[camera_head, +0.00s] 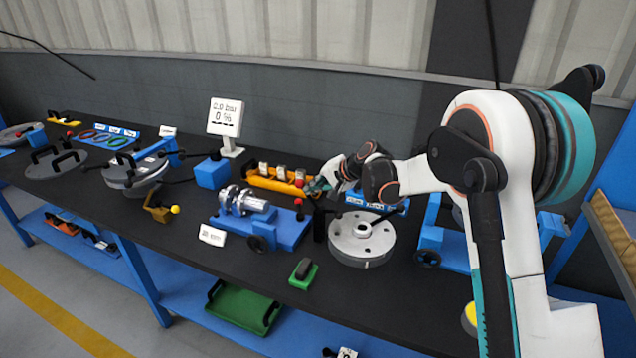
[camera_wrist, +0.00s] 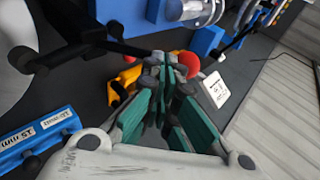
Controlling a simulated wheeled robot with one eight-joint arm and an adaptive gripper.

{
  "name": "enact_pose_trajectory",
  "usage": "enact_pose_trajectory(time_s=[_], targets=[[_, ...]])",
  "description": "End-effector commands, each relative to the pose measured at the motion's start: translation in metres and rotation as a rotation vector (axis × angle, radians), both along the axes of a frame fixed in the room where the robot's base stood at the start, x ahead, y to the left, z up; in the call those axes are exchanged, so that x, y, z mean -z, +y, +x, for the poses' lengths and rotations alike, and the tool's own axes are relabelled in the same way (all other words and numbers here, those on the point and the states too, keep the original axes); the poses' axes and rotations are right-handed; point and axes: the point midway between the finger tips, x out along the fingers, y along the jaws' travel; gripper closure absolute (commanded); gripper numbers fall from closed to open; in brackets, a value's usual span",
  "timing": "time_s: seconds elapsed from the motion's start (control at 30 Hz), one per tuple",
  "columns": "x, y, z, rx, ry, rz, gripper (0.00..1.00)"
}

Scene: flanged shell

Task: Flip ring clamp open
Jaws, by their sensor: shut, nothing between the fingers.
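A silver flanged cylinder with ring-like bands (camera_head: 245,201) lies on a blue fixture (camera_head: 285,232) in the head view. I cannot tell which band is the ring clamp or whether it is open. A red ball knob (camera_head: 298,202) stands at the fixture's right end. My gripper (camera_head: 312,187) is shut and empty, just right of the knob and near the yellow rack. In the wrist view my teal gripper fingers (camera_wrist: 166,72) point toward a red ball (camera_wrist: 187,64), which is partly hidden behind the tips. Contact cannot be told.
A yellow rack (camera_head: 262,182) with several silver pieces stands behind the fixture. A grey round flange (camera_head: 361,239) lies to the right, below my arm. A green block (camera_head: 303,275) is in front. A display (camera_head: 226,117) stands at the back left. Open bench shows in front of the fixture.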

Motion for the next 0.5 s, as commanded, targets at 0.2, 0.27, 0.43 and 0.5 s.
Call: enact_pose_trajectory(time_s=[0.2,0.27,0.43,0.5], targets=[[0.002,0.019,0.006,-0.004,0.069,-0.194,1.00],[0.005,0.023,0.008,-0.004,0.088,-0.248,1.00],[0.013,0.034,0.012,-0.003,0.142,-0.394,1.00],[0.017,0.038,0.013,-0.002,0.163,-0.450,1.00]])
